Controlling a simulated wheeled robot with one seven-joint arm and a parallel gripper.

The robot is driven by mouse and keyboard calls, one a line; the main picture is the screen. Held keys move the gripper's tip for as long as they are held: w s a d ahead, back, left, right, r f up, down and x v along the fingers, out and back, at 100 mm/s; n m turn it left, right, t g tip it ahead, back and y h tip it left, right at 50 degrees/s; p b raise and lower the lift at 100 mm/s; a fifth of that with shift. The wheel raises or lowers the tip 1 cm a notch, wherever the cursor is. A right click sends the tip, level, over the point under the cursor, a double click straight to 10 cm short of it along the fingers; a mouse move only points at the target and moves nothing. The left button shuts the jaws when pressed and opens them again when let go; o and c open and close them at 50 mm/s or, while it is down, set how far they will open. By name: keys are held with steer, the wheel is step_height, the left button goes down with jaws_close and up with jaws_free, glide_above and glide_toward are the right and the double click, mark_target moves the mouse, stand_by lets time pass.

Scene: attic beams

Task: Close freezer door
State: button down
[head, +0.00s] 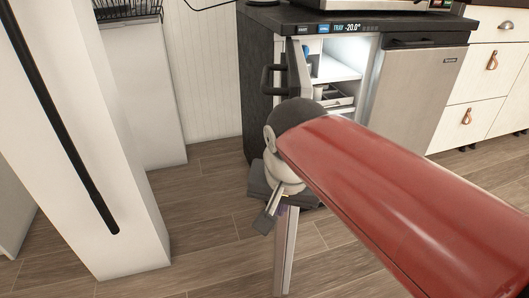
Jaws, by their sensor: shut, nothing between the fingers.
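The freezer (260,33) is a dark under-counter unit with a lit display reading -20.0. Its left compartment is open and shows bright white shelves (340,68). The freezer door (298,70) stands swung out at the left of the opening, seen nearly edge-on, with a dark handle (268,82). My arm covers the door's lower part and much of the opening. My gripper (268,218) is shut and empty, pointing down and left in front of the door's lower area. Whether it touches the door I cannot tell.
A closed steel door (420,92) fills the freezer's right side. Cream drawers (485,90) stand farther right. A tall white panel with a long black handle (75,140) stands close at left. The wooden floor (215,220) between them is clear.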

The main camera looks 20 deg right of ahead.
steer(key=w+a+r+m+g+h+p, duration=0.5)
steer(key=w+r+m+p, duration=0.3)
steer(key=w+r+m, duration=0.65)
steer(key=s+d+f+m+b, duration=0.1)
steer(key=s+d+f, duration=0.1)
steer(key=f, duration=0.3)
steer(key=s+d+f+m+y+b, duration=0.1)
steer(key=s+d+f, duration=0.1)
steer(key=f, duration=0.3)
steer(key=shift+s+d+f+b, duration=0.15)
steer(key=shift+d+f+b, duration=0.2)
steer(key=shift+d, duration=0.55)
